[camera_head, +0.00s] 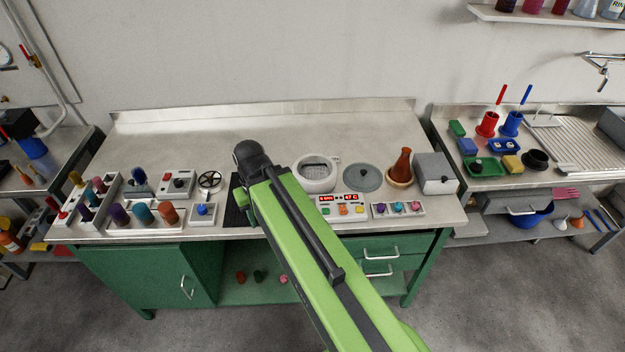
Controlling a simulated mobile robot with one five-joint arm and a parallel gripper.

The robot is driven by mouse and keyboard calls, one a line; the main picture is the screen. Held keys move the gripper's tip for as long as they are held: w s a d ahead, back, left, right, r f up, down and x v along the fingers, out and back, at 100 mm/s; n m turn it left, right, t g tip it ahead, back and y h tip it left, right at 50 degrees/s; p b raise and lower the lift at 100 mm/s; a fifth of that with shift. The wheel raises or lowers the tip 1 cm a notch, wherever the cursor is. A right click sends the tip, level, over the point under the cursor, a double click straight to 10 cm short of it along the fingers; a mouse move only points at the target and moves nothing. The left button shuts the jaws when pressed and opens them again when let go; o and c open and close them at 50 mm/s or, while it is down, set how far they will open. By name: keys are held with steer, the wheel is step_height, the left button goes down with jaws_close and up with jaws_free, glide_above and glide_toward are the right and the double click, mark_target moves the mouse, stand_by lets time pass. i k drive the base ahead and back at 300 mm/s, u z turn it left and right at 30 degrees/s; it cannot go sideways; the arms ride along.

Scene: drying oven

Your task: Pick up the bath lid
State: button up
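The bath lid (362,178) is a flat grey disc with a small dark knob at its centre. It lies on the steel bench just right of the white round bath (317,187), which stands open with a grid showing inside. My green arm (300,240) reaches up from the lower right and ends at a dark joint left of the bath. My gripper's fingers do not show; the arm seems to hide them. The lid is in full view, apart from the arm.
A brown flask (401,168) and a grey box (435,174) stand right of the lid. A panel with a red display (340,199) and a panel of coloured knobs (398,209) sit in front. The back strip is clear.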

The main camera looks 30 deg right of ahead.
mark_target(363, 176)
steer(key=u, duration=0.95)
steer(key=k, duration=0.15)
steer(key=u, duration=1.85)
steer(key=k, duration=1.05)
steer(key=z, duration=0.75)
